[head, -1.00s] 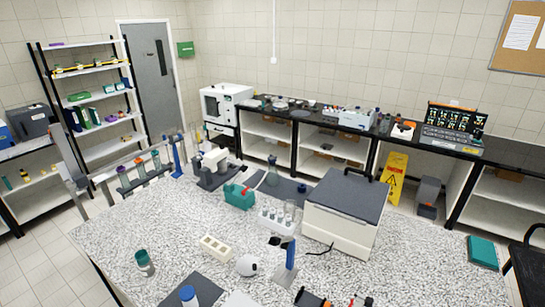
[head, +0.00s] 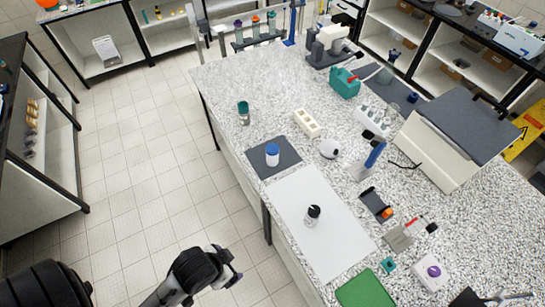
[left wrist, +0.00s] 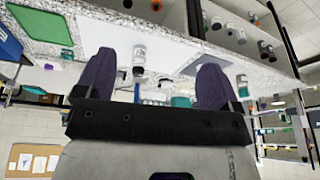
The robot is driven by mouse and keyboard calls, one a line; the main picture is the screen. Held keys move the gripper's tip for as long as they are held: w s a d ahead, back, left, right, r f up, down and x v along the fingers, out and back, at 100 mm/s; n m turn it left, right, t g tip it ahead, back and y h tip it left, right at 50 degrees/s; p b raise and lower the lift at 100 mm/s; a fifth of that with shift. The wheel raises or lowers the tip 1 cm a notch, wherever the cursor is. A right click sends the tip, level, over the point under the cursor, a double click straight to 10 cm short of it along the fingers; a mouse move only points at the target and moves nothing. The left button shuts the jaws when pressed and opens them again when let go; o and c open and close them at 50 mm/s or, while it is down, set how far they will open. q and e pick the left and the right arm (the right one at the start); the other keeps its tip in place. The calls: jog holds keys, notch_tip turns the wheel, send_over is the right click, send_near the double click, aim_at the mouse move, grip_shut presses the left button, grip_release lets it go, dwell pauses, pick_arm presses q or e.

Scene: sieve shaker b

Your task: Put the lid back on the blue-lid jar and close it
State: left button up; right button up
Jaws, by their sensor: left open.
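The blue-lid jar (head: 272,160) is white and stands upright on a dark grey mat (head: 262,173) near the bench's left edge. Its blue lid (head: 272,149) appears to sit on top; I cannot tell whether it is closed. My left gripper (head: 232,268) is below the jar in the head view, out over the floor beside the bench, apart from everything. In the left wrist view its two dark fingers (left wrist: 155,82) are spread with nothing held between them. There the jar cannot be clearly made out, perhaps hidden by a finger. My right gripper is not in view.
A black-capped bottle (head: 312,216) stands on a white sheet (head: 318,245). A teal-capped jar (head: 243,112), a cream block (head: 307,122) and a white rounded object (head: 329,149) stand nearby. A green mat (head: 365,290) lies in front. The floor (head: 140,190) at left is clear.

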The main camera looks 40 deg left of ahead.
pick_arm(q)
jog(key=w+a+f+m+t+y+b, duration=0.25)
jog(key=w+a+f+b, duration=0.35)
jog(key=w+f+b, duration=0.5)
jog(key=w+a+f+m+t+y+b, duration=0.1)
jog(key=w+a+f+t+y+b, duration=0.15)
jog(key=w+a+f+b, duration=0.9)
jog(key=w+a+r+m+t+y+b, duration=0.35)
jog(key=w+a+m+t+b, duration=0.35)
jog(key=w+a+m+b, duration=0.45)
jog(key=d+f+m+h, duration=0.1)
jog(key=d+m+h, duration=0.1)
jog(key=m, duration=0.4)
jog(key=d+f+m+t+h, duration=0.1)
jog(key=d+m+h, duration=0.1)
jog(key=m, duration=0.4)
jog(key=d+f+m+t+h, duration=0.1)
jog(key=d+m+h, duration=0.2)
jog(key=m, duration=0.4)
jog(key=shift+d+f+h, duration=0.1)
jog(key=shift+f+h, duration=0.15)
jog(key=shift+h, duration=0.4)
